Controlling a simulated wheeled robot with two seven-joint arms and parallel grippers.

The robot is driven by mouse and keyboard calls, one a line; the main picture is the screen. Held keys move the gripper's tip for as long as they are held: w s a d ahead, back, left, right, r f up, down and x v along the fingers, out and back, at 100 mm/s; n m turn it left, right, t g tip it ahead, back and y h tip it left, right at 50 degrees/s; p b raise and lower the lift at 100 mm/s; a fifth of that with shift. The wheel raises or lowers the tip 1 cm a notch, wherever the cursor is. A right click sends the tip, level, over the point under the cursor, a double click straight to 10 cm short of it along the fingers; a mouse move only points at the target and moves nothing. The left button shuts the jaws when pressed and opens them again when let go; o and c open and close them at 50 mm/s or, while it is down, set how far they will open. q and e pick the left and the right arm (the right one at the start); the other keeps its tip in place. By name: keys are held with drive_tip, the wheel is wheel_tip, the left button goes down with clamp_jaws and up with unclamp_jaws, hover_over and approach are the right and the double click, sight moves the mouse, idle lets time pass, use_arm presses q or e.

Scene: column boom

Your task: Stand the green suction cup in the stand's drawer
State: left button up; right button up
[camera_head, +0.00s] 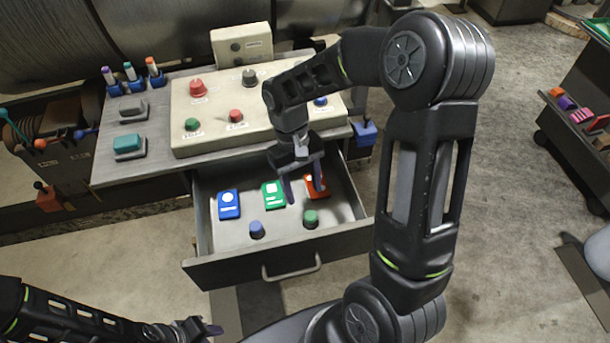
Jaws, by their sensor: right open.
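The stand's drawer (222,258) is pulled open below the worktop. A small green piece, which looks like the green suction cup (311,219), stands upright on the drawer floor towards its front right. My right gripper (304,188) is open and points down into the drawer, just behind the green cup and apart from it. Its fingers overlap an orange-red box in the picture, and nothing shows between them. My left gripper (207,328) is low at the bottom left, away from the drawer; its jaw opening is unclear.
The drawer also holds a blue box (229,205), a green box (273,195), the orange-red box (316,185) and a small blue cup (257,230). A control panel (225,143) with knobs sits on the worktop (106,172). The drawer's front left floor is bare.

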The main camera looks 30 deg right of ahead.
drive_tip(key=shift+v, duration=1.6)
drive_tip(key=shift+c, duration=0.2)
